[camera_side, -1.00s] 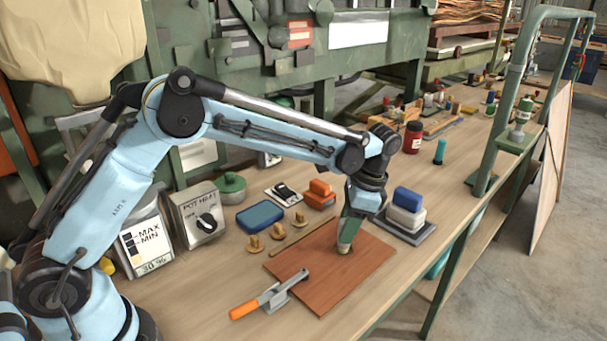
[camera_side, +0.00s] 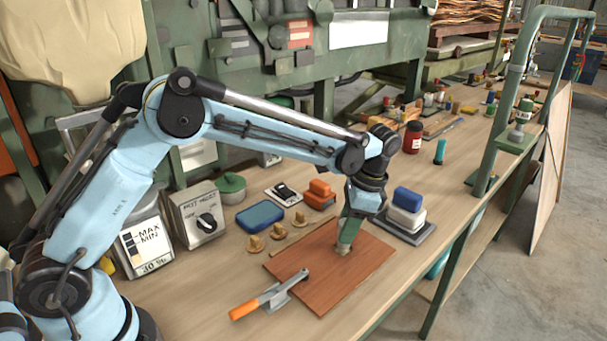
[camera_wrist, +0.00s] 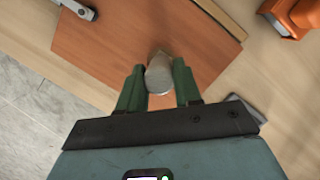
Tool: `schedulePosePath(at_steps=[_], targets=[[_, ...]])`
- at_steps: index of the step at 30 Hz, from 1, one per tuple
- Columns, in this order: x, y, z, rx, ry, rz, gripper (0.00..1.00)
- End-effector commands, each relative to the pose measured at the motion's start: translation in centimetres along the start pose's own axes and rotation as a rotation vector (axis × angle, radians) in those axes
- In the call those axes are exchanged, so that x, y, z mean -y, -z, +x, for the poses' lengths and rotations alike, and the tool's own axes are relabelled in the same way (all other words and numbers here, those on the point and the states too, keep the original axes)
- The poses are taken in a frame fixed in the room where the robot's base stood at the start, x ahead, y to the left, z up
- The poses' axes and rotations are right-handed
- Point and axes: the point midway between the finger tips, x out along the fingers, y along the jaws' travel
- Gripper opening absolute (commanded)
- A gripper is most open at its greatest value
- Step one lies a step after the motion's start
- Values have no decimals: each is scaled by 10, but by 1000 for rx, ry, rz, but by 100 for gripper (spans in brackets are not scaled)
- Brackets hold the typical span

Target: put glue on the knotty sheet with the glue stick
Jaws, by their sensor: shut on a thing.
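A reddish-brown wooden sheet (camera_side: 325,285) lies flat on the bench; it also fills much of the wrist view (camera_wrist: 105,40). I cannot make out knots on it. My gripper (camera_side: 346,236) points down over the sheet's far part. Its green fingers are shut around a grey cylinder, which looks like the glue stick (camera_wrist: 159,73). The stick's lower end is at or very near the sheet's surface; I cannot tell if it touches. No glue shows on the sheet. A toggle clamp with an orange handle (camera_side: 244,310) reaches onto the sheet's left edge.
The bench front is clear.

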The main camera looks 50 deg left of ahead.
Motion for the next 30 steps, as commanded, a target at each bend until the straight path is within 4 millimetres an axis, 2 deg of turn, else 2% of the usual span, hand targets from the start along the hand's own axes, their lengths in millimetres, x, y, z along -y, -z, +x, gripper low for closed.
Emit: schedulePosePath(at_steps=[5, 30], targets=[[0, 0, -4, -3, 0, 0, 2], [0, -16, -63, -1, 0, 0, 2]])
